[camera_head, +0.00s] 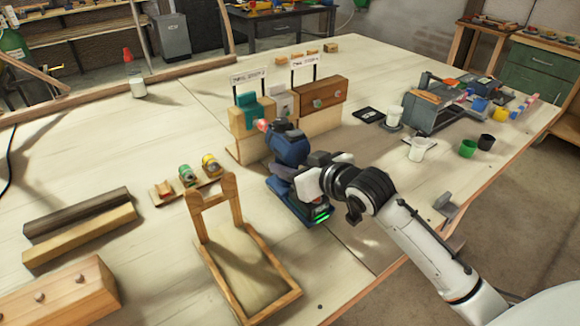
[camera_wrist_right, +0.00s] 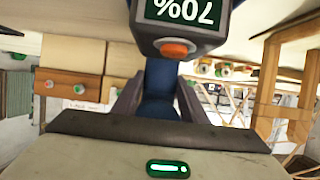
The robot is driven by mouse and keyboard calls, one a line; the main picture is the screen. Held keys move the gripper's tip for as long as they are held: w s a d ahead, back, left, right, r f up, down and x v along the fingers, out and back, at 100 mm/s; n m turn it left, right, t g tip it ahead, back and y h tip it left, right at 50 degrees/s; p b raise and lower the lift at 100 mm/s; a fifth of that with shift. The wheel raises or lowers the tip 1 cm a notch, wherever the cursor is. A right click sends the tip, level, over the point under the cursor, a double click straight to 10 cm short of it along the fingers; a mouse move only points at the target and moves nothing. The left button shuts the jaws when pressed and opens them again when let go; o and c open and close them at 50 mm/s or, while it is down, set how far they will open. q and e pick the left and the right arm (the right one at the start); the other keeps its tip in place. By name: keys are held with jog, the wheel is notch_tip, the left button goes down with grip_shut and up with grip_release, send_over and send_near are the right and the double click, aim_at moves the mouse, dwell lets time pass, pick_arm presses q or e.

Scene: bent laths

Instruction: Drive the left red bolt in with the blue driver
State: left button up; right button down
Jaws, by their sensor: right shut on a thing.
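The blue driver (camera_head: 289,148) is in my right gripper (camera_head: 307,178), which is shut around its handle. The handle also shows between the fingers in the right wrist view (camera_wrist_right: 159,88), below a display reading 70% upside down. In the head view the driver's nose points up and left at the red bolt (camera_head: 261,125) on the left of the wooden stand (camera_head: 320,122), beside a teal clamp-like piece (camera_head: 246,100). The nose is very close to the bolt; I cannot tell whether they touch. My left gripper is not in view.
A wooden frame (camera_head: 245,262) stands in front of the driver.

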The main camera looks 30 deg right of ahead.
jog(key=shift+r, duration=1.85)
